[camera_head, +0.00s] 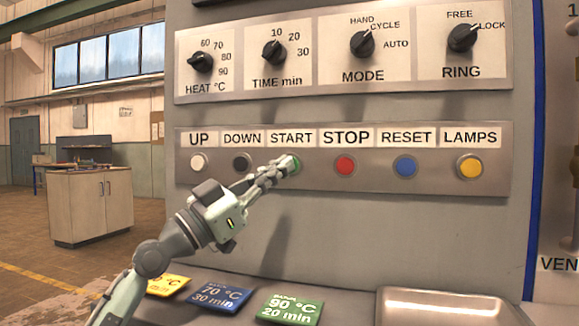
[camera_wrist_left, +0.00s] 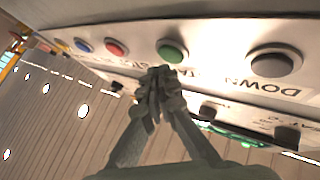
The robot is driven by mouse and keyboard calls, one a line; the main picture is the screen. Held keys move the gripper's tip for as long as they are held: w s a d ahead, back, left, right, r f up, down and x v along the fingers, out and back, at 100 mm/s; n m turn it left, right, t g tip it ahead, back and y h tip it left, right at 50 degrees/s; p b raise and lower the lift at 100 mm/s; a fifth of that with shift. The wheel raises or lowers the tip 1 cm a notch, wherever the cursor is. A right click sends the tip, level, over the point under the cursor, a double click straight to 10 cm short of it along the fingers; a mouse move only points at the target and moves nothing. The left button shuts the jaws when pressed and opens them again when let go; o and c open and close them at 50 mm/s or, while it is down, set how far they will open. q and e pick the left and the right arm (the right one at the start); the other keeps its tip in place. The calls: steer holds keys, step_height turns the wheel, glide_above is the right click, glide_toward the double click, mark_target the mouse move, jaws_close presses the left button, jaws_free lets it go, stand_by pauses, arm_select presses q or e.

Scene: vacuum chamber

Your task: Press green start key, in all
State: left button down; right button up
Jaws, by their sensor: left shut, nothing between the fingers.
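The green START key (camera_head: 292,164) sits in the lower button row of the grey panel, under the label START. In the head view my left gripper (camera_head: 277,174) reaches up from the lower left and partly covers it. The gripper is shut and empty, with its fingertips at or very near the key. In the left wrist view the green key (camera_wrist_left: 172,51) shows just above the closed fingertips (camera_wrist_left: 160,82). I cannot tell whether they touch it. My right gripper is not in view.
The black DOWN key (camera_head: 242,162) is left of the green one and the red STOP key (camera_head: 345,166) is right of it. Dials such as the TIME knob (camera_head: 274,53) are above. Coloured cards, including a green one (camera_head: 290,309), and a metal tray (camera_head: 450,304) lie below.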

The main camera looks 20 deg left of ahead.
arm_select(q)
steer(key=shift+w, duration=0.35)
steer(key=shift+w+b, duration=0.45)
steer(key=shift+b, duration=0.1)
stand_by(0.4)
stand_by(0.4)
steer(key=shift+s, duration=0.85)
steer(key=shift+s+a+p, duration=0.1)
steer(key=shift+s+p, duration=0.5)
steer(key=shift+s, duration=1.95)
